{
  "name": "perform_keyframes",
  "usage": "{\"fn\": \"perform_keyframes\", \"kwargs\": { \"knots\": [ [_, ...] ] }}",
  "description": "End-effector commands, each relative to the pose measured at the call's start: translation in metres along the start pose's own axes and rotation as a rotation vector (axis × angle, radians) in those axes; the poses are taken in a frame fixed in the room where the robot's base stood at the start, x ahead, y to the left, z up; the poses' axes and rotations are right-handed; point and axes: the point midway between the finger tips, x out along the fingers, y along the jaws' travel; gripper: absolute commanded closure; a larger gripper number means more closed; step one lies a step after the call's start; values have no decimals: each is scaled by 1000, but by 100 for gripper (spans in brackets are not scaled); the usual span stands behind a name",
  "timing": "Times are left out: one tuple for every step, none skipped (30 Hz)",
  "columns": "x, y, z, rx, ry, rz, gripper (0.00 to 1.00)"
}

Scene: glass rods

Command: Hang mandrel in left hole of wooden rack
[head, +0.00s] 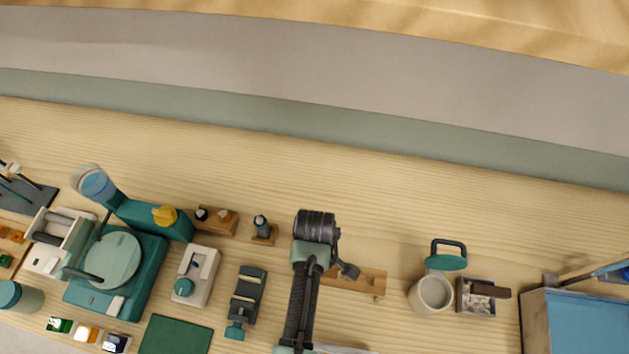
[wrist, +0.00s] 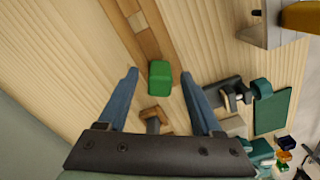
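The wooden rack (head: 368,281) lies on the table in the head view, its left part hidden by my arm. A wooden bar, which looks like this rack, runs from the top of the wrist view (wrist: 140,32). A green block-like piece (wrist: 160,84) sits at the near end of that bar. It may be the mandrel's handle; no rod shows, so I cannot tell. My gripper (wrist: 159,76) has its two blue fingers apart, one on each side of the green piece, with a visible gap on both sides. In the head view my arm covers the fingertips.
A beige cup (head: 431,294) and a box of pale pieces (head: 477,299) are right of the rack. The table behind is clear.

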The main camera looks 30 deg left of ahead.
Motion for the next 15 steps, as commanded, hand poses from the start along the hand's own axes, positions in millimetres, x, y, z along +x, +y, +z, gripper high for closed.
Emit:
{"fn": "perform_keyframes", "kwargs": {
  "knots": [
    [0, 0, 0, 0, 0, 0, 32],
    [0, 0, 0, 0, 0, 0, 32],
    [0, 0, 0, 0, 0, 0, 32],
    [0, 0, 0, 0, 0, 0, 32],
    [0, 0, 0, 0, 0, 0, 32],
    [0, 0, 0, 0, 0, 0, 32],
    [0, 0, 0, 0, 0, 0, 32],
    [0, 0, 0, 0, 0, 0, 32],
    [-1, 0, 0, 0, 0, 0, 32],
    [-2, 0, 0, 0, 0, 1, 32],
    [-4, 0, 0, 0, 1, 1, 32],
    [-7, 1, 0, 0, 1, 2, 32],
    [-10, 1, 0, 0, 1, 2, 32],
    [-14, 1, -1, 0, 2, 3, 32],
    [-20, 1, 0, 0, 2, 3, 32]
  ]
}}
